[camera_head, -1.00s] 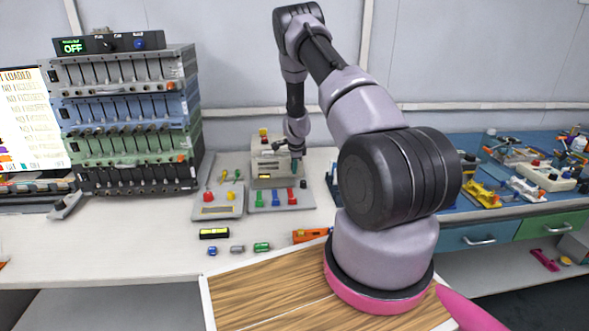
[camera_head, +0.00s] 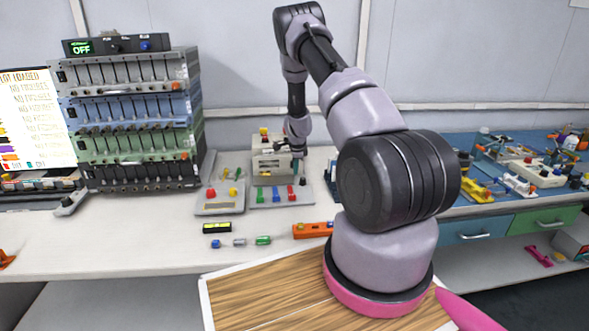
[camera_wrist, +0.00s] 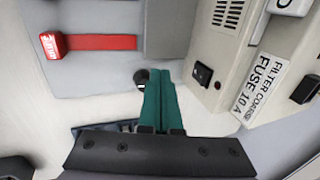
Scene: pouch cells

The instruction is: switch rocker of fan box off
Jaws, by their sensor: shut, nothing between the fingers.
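The beige box (camera_head: 265,165) that I take for the fan box stands at the back of the bench. In the wrist view it is on the right (camera_wrist: 230,45), with vent slots and a label reading "FILTER COARSE FUSE 10 A". A black rocker (camera_wrist: 202,75) with a small red mark sits on its face; I cannot tell its position. My gripper (camera_wrist: 156,76) has teal fingers, shut and empty. In the wrist view its tips are left of the rocker, apart from it. In the head view my gripper (camera_head: 297,160) is at the box's right side.
Panels with red, blue and green parts (camera_head: 272,196) lie in front of the box. A red lever (camera_wrist: 100,43) shows in the wrist view. A rack (camera_head: 135,125) stands at left, topped by a unit whose display (camera_head: 80,48) reads "OFF".

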